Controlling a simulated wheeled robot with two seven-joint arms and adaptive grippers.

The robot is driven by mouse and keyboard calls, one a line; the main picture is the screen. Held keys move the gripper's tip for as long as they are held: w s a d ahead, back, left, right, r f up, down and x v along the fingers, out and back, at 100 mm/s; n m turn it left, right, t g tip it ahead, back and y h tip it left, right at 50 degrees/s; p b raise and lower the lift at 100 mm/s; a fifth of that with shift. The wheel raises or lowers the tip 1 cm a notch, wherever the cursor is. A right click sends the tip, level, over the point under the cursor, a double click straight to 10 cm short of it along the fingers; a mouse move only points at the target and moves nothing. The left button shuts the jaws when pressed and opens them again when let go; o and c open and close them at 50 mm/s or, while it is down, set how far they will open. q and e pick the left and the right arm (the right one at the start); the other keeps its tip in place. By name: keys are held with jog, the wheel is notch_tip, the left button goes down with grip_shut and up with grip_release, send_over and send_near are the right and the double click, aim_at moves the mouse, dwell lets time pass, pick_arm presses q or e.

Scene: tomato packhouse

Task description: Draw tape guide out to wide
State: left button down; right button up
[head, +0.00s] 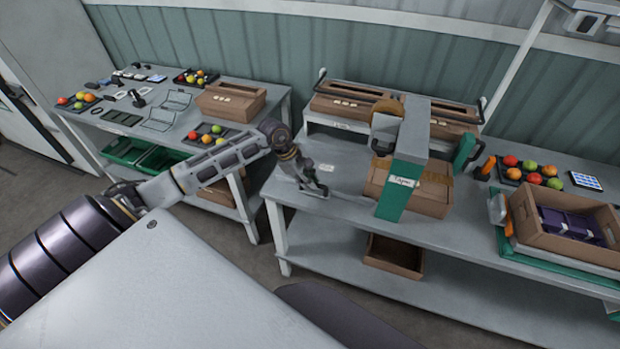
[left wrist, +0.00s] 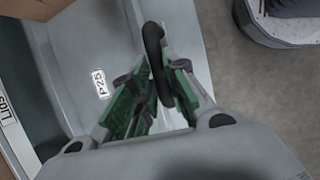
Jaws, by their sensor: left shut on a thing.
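The taping machine, with a grey and green arch (head: 398,190) labelled "Taper", stands on the middle bench over a cardboard box (head: 431,195). My left gripper (head: 314,190) is low over the bench's left end, left of the arch. In the left wrist view its green-padded fingers (left wrist: 152,100) are shut on a dark curved handle (left wrist: 153,38), which looks like the tape guide's. The handle stands up between the pads. A small white label (left wrist: 99,83) lies on the grey surface beside it. The rest of the guide is hidden or too small to tell. My right gripper is not in view.
A side table (head: 130,122) at the left holds fruit trays and a cardboard box (head: 231,102). An open carton (head: 568,240) and a fruit tray (head: 511,172) stand at the bench's right. An empty box (head: 393,257) sits on the lower shelf.

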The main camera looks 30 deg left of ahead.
pick_arm(q)
jog(key=shift+s+d, duration=0.2)
jog(key=shift+s, duration=0.9)
jog(key=shift+d+f, duration=0.1)
jog(key=shift+f, duration=0.05)
jog(key=c, duration=1.4)
grip_release()
jog(key=shift+s, duration=0.2)
jog(key=shift+w+r, duration=0.1)
jog(key=shift+r, duration=0.1)
jog(key=shift+v, duration=5.95)
